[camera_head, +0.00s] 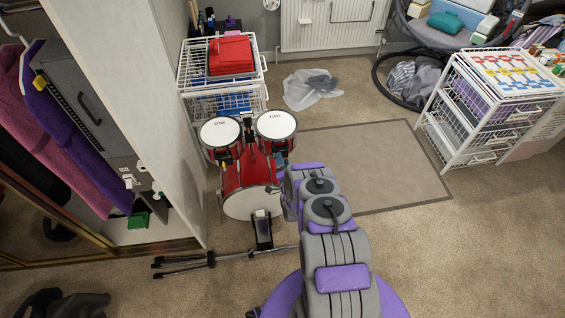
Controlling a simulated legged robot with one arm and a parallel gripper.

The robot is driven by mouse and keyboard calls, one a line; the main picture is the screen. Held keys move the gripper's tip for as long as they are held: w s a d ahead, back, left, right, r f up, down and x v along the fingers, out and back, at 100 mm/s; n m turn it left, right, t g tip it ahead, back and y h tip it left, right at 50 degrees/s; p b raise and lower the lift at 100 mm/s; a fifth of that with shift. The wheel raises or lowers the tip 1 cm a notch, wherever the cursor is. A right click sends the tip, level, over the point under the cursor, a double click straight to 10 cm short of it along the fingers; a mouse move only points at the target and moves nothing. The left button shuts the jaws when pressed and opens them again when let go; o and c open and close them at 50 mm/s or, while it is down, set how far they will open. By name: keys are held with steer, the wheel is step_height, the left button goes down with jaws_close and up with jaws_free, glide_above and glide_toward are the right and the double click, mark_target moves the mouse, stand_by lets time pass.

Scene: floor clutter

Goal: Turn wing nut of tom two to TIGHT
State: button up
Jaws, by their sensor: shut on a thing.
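A small red drum kit stands on the carpet left of centre. Tom one (220,132) is on the left and tom two (276,125) on the right, above a red bass drum (246,180). My arm reaches in from the lower right. My gripper (277,182) is just below tom two, at the right side of the bass drum, partly hidden by my arm. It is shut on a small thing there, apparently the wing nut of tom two. The nut itself is too small and covered to make out, so its setting cannot be read.
A white wire rack (191,75) with a red bag (230,55) stands behind the drums. A black stand (205,259) lies in front of them. A wardrobe panel (155,100) is close on the left. A grey-brown rug (385,160) leaves free floor on the right.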

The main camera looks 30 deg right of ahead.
steer(key=m, duration=0.5)
steer(key=shift+s+d+f, duration=0.1)
steer(key=shift+d+f, duration=0.05)
steer(key=shift+f, duration=0.1)
steer(key=shift+m+b, duration=0.3)
steer(key=o, duration=1.1)
steer(key=shift+c, duration=0.2)
